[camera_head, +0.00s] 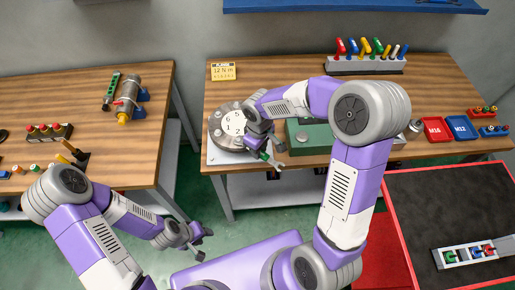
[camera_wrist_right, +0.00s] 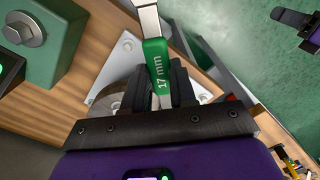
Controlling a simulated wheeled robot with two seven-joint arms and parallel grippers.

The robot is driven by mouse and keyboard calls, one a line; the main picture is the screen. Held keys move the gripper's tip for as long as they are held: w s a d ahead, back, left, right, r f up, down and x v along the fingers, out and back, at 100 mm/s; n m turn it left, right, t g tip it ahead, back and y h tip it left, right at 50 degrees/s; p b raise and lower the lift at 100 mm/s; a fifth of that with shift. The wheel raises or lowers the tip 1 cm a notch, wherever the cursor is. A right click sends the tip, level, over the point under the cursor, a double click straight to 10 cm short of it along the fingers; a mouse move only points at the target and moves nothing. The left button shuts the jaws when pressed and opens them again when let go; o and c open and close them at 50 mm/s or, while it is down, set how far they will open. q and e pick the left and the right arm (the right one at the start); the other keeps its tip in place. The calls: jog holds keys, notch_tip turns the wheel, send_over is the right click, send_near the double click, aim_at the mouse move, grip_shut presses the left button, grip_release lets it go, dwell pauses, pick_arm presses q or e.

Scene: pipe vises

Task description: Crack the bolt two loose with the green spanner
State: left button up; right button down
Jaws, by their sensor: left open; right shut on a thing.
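The green spanner (camera_head: 272,160) is in my right gripper (camera_head: 262,148), near the front edge of the middle bench. In the right wrist view the jaws are shut on its green grip, marked 17 mm (camera_wrist_right: 157,68), and its steel shaft runs out past the top edge. A round flange with a white numbered face (camera_head: 234,125) stands on a grey plate just left of the right gripper. Several bolts sit around its rim. My right gripper and arm cover its right side, and I cannot tell which bolt is two. My left gripper (camera_head: 196,240) is open and empty, low over the floor.
A green block (camera_head: 310,136) stands right of the flange, partly behind my right arm. A rack of coloured tools (camera_head: 365,65) and a yellow card (camera_head: 223,71) are at the back. Red and blue trays (camera_head: 437,129) lie at right. A gap separates the left bench (camera_head: 130,160).

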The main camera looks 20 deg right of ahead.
dwell(0.3)
jog(key=shift+w+d+n+p, duration=0.35)
jog(key=shift+d+n, duration=0.05)
jog(key=shift+n, duration=0.3)
jog(key=shift+w+d+n+p, duration=0.3)
jog(key=shift+d+n+p, duration=0.1)
jog(key=shift+n, duration=0.2)
jog(key=shift+a, duration=0.1)
jog(key=shift+w+d+n+p, duration=0.35)
jog(key=shift+n+p, duration=0.1)
jog(key=shift+n, duration=0.15)
jog(key=shift+s+a, duration=0.1)
jog(key=shift+s, duration=0.1)
